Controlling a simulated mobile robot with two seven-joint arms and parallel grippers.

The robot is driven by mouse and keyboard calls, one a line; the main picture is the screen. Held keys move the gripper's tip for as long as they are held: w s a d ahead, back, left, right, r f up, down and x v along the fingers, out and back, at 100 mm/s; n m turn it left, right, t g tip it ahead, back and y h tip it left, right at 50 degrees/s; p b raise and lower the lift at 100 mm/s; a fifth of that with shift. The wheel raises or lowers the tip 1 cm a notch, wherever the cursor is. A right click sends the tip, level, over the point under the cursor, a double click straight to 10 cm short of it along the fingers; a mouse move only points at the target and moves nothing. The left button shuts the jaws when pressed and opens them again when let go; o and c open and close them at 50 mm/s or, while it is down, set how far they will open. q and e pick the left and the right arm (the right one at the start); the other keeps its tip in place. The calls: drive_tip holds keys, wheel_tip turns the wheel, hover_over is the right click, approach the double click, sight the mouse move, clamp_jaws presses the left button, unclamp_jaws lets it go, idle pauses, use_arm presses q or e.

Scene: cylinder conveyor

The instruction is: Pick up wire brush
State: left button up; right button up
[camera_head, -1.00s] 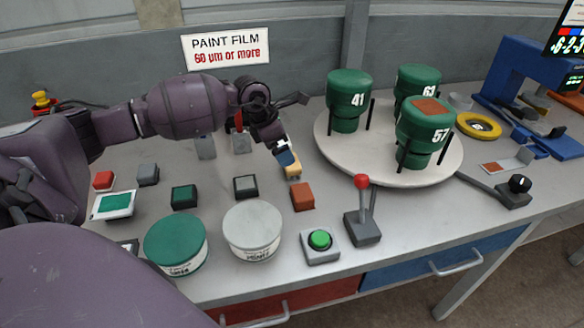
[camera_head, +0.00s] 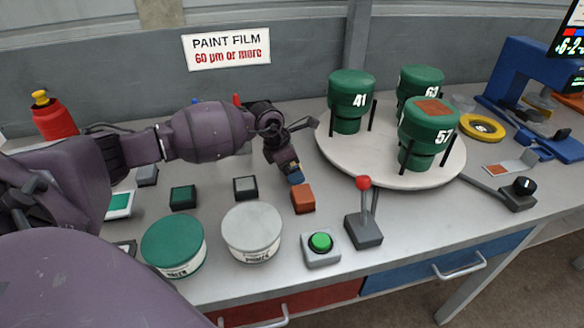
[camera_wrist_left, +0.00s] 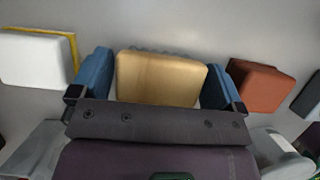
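The wire brush (camera_wrist_left: 160,79) shows in the left wrist view as a tan block with grey bristles along its far edge. My left gripper (camera_wrist_left: 158,82) has its two blue fingertips on either side of the block, very close to its ends. The fingers are spread wide, and I see no clear grip on it. In the head view my left gripper (camera_head: 292,178) is low over the table, beside an orange-brown block (camera_head: 302,198), and hides the brush. My right gripper is not in view.
The orange-brown block also shows right of the fingers in the left wrist view (camera_wrist_left: 262,88). A white block with yellow backing (camera_wrist_left: 35,60) lies left. A turntable (camera_head: 390,176) bears green cylinders. A lever box (camera_head: 364,232), green button (camera_head: 320,243) and two tins stand in front.

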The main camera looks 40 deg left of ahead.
use_arm(q)
drive_tip(key=c, duration=0.7)
drive_tip(key=shift+r, duration=0.1)
wheel_tip(320, 180, up, 20)
drive_tip(key=p, duration=0.1)
